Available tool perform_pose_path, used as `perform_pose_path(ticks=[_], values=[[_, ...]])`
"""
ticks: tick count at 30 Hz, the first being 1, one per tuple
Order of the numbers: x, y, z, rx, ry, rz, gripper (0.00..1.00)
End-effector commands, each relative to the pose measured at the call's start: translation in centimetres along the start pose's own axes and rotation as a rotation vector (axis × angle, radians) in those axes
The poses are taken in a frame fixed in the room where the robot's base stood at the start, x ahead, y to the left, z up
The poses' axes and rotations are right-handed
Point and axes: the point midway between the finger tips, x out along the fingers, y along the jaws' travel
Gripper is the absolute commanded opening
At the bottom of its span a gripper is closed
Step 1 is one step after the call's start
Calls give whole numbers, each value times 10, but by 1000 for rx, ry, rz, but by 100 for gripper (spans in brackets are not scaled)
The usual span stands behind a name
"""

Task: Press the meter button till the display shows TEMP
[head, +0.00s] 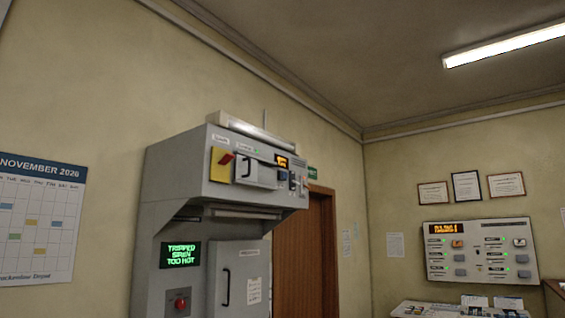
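A grey cabinet (167,215) stands against the left wall. Its upper panel carries a small orange display (282,161), too small to read, with small controls (295,181) at its right. I cannot tell which control is the meter button. A larger green display (180,255) lower on the cabinet reads "TRIPPED SIREN TOO HOT". A grey wall panel (480,281) at the right has an orange display (457,229), not clearly readable, and several square buttons. My gripper is not in view.
The cabinet has a red-and-yellow switch (222,164), a red button (180,303) and a door with a black handle (226,288). A brown door (318,250) is behind it. A sloped console (425,312) shows below the wall panel. The floor is out of view.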

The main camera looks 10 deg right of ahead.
Motion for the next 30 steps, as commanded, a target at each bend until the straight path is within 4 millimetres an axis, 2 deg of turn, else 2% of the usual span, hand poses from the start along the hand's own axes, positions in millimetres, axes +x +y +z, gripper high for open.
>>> perform_pose_path(ticks=[5, 26, 30], values=[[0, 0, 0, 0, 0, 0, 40], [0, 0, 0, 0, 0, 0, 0], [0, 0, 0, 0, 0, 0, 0]])
